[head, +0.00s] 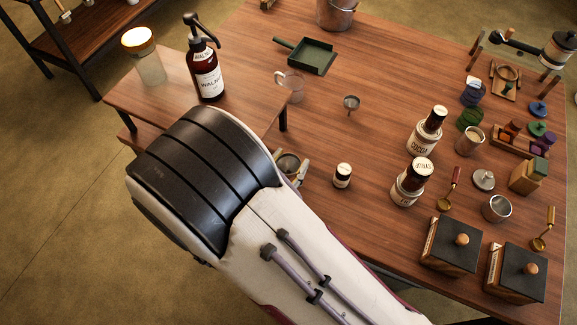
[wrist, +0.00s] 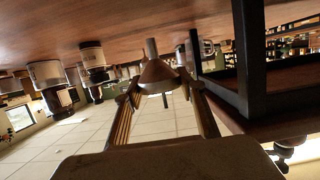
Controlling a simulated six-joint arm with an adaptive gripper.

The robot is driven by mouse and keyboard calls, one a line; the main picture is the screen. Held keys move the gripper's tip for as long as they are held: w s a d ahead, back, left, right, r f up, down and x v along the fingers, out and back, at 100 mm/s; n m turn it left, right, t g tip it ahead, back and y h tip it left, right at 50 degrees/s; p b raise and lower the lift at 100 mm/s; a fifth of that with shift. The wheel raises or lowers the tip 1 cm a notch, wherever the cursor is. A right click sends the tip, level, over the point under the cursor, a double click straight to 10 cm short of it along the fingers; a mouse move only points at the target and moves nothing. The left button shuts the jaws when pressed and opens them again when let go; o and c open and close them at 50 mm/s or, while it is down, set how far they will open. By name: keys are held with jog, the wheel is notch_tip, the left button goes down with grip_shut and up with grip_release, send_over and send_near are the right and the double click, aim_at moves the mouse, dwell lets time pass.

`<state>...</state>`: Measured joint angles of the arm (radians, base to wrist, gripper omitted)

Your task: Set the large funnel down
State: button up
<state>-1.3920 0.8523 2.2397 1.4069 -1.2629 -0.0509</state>
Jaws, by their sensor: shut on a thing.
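The large funnel (wrist: 157,71) is grey metal and sits between the two fingertips of my gripper (wrist: 160,87) in the wrist view. That view is upside down, so the spout points down toward the tabletop. Whether the spout touches the wood cannot be told. In the head view the funnel's round mouth (head: 288,163) shows just beyond my forearm, near the front left of the table, with part of my gripper (head: 297,178) beside it. My arm hides much of the gripper there. A small funnel (head: 351,102) stands apart, farther back.
A raised wooden shelf (head: 160,105) with a brown pump bottle (head: 208,82) and a glass jar (head: 150,68) is left of the funnel. A small jar (head: 342,176) is close on the right. Labelled bottles (head: 407,187) stand farther right. Bare tabletop (head: 325,135) lies behind.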

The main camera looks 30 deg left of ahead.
aim_at(289, 164)
jog(key=shift+r, duration=3.5)
jog(key=shift+r, duration=5.7)
jog(key=w+f+m+h, duration=0.2)
jog(key=w, duration=2.8)
jog(key=w+d+r+h, duration=0.1)
jog(key=w+d, duration=0.7)
jog(key=w, duration=0.3)
jog(key=w+d+r, duration=0.1)
jog(key=w+d, duration=0.7)
jog(key=w, duration=0.3)
notch_tip(289, 164, down, 11)
